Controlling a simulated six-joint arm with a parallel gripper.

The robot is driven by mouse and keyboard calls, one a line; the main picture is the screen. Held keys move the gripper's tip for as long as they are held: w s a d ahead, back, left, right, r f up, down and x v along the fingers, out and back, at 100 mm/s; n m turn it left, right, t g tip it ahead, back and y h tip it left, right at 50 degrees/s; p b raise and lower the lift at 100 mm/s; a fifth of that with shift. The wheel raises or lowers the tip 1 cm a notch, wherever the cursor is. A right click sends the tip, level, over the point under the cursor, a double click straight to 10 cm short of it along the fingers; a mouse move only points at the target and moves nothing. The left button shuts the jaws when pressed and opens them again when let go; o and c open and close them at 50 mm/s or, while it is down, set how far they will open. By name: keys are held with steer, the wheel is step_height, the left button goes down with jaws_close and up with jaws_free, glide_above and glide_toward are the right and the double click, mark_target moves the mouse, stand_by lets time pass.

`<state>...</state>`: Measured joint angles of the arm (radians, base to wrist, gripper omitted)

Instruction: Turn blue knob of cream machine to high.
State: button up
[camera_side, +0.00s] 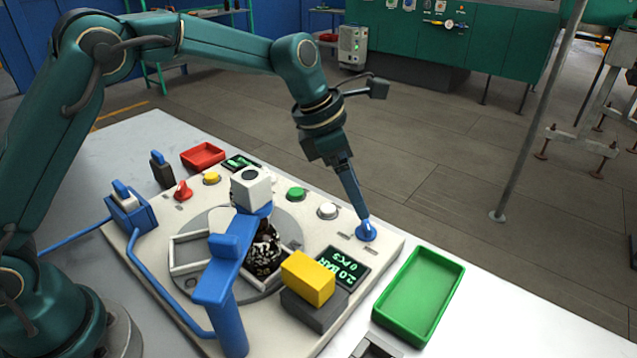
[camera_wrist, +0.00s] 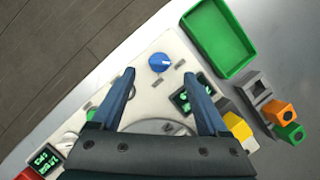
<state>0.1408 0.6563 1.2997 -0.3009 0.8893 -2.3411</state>
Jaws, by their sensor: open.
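The cream machine (camera_side: 390,248) is a flat panel on the table. Its blue knob (camera_side: 366,232) sits near the panel's right corner. In the wrist view the blue knob (camera_wrist: 159,62) shows a white mark, and small dark labels lie beside it, too small to read. My gripper (camera_side: 359,213) points down at the knob. In the wrist view my gripper (camera_wrist: 159,76) has its fingers spread wide, one on each side of the knob and clear of it. Contact cannot be told from the side view.
A green tray (camera_side: 420,292) stands right of the panel. A display (camera_side: 344,268), a yellow block (camera_side: 308,277), a white button (camera_side: 327,211) and a green button (camera_side: 296,194) are near the knob. A blue post with an arm (camera_side: 229,285) rises in front.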

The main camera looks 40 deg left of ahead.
mark_target(366, 223)
step_height(366, 223, down, 2)
steer(key=shift+d, duration=0.1)
steer(key=shift+x, duration=2.25)
steer(key=shift+w+r, duration=0.1)
jaws_close()
